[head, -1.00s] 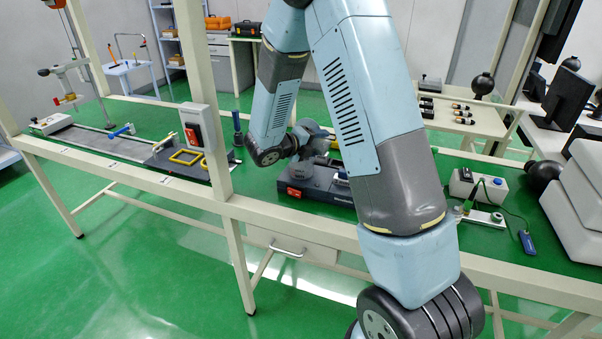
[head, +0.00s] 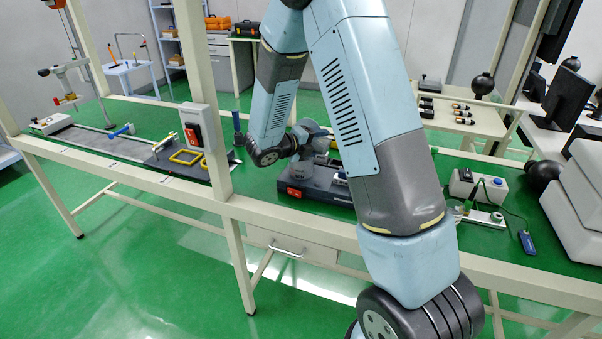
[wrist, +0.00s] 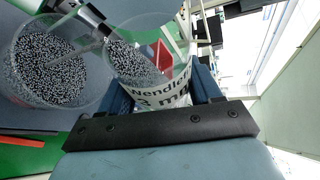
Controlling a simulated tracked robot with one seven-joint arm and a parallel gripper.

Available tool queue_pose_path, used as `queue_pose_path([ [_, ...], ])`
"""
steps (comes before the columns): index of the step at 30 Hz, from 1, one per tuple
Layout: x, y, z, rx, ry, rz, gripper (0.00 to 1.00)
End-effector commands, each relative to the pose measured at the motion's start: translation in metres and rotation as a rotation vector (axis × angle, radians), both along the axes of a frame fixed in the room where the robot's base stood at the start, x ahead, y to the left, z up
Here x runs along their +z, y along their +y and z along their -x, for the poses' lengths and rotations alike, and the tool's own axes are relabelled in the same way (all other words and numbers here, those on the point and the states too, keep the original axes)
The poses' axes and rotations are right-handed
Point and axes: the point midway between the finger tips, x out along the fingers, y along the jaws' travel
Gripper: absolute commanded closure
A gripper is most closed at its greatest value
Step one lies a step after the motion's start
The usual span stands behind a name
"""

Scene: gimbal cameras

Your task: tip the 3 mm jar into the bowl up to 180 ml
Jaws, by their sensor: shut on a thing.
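In the wrist view, my gripper (wrist: 163,88) is shut on the clear 3 mm jar (wrist: 168,97), one dark blue finger on each side of its lettered label. The jar is tilted, with its mouth towards the upper left and small grey-black beads inside near the mouth. The clear bowl (wrist: 99,76) is at the left, with many similar beads in it. Fill marks are not readable.
In the head view, a dark blue-grey case (head: 300,190) lies on the green bench by my arm. A rail with a yellow frame (head: 186,157) is left; a white control box (head: 478,185) is right.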

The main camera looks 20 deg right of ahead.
Motion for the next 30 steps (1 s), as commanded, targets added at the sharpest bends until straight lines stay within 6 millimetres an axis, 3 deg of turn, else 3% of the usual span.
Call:
queue_pose_path([
  [30, 0.0036, -0.0004, 0.0003, -0.001, 0.036, 0.037, 0.81],
])
